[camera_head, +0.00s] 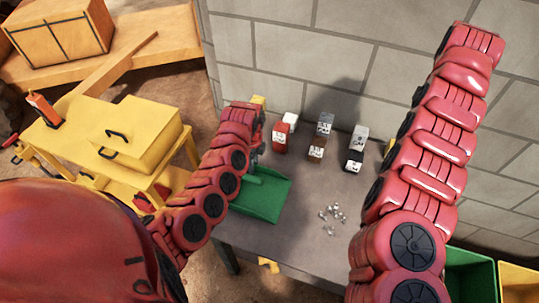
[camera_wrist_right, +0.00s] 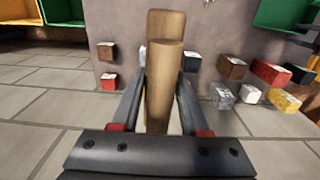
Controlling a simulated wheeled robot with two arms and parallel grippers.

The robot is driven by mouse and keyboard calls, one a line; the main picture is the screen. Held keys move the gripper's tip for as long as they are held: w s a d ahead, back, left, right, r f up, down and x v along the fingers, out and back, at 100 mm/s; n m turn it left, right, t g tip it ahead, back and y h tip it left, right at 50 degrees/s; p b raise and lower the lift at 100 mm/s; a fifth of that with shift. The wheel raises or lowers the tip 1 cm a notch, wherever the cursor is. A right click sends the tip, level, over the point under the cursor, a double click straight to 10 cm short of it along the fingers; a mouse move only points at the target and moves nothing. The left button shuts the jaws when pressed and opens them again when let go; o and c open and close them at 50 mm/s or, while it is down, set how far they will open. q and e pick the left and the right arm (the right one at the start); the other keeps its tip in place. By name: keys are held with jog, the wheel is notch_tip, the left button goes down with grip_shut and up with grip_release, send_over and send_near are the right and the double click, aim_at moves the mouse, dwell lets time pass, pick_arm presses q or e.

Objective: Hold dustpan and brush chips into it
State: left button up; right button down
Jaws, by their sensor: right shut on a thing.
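The green dustpan (camera_head: 262,197) lies on the grey table, left of a small scattered pile of pale chips (camera_head: 333,217). My left gripper (camera_head: 256,155) is at the back of the dustpan, by its handle end; its fingers are small and partly covered by my arm, so I cannot tell if they grip. In the right wrist view, my right gripper (camera_wrist_right: 158,120) is shut on a wooden handle (camera_wrist_right: 160,85), likely the brush's. Its bristles do not show. In the head view my right arm rises at the right and its gripper is not visible.
Labelled sample blocks stand along the wall: red and white (camera_head: 285,131), grey and brown (camera_head: 319,142), black and white (camera_head: 357,150). A yellow cabinet (camera_head: 125,140) is at the left. Green (camera_head: 470,275) and yellow (camera_head: 520,282) bins are at lower right. Table around the chips is clear.

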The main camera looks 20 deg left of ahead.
pick_arm(q)
jog(key=shift+f, duration=0.4)
grip_shut()
dwell(2.1)
